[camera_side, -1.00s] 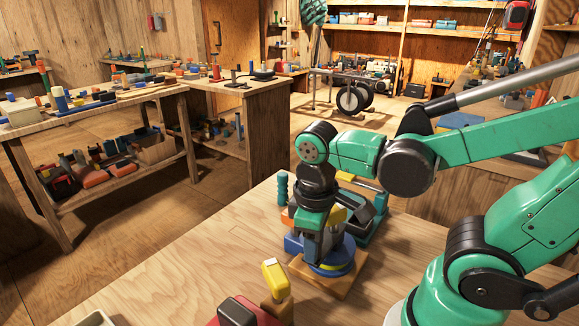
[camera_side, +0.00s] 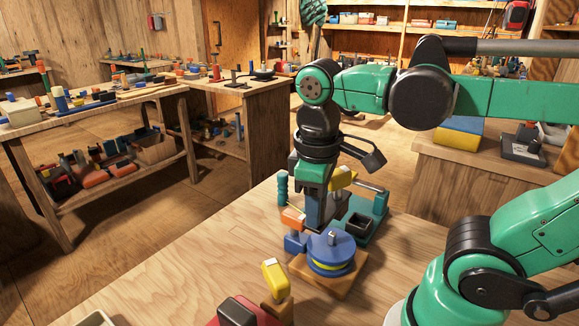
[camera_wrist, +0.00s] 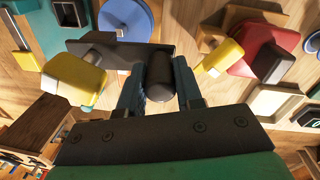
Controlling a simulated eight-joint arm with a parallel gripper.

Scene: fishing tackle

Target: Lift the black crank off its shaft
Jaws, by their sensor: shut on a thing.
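The black crank (camera_wrist: 110,52) shows in the wrist view as a flat dark bar with a rounded knob. My gripper (camera_wrist: 158,78) is shut on that knob, one finger on each side. In the side view my gripper (camera_side: 315,218) points down behind and left of the blue reel (camera_side: 331,254), and the crank cannot be told apart from the dark fingers. The reel's short shaft (camera_side: 333,236) stands bare on top, with no crank around it. In the wrist view the reel (camera_wrist: 125,14) is partly hidden behind the crank's bar.
The reel sits on a wooden block (camera_side: 346,281). A red piece (camera_side: 252,318) and yellow-topped post (camera_side: 274,275) are in front. The bench (camera_side: 190,265) is clear at left.

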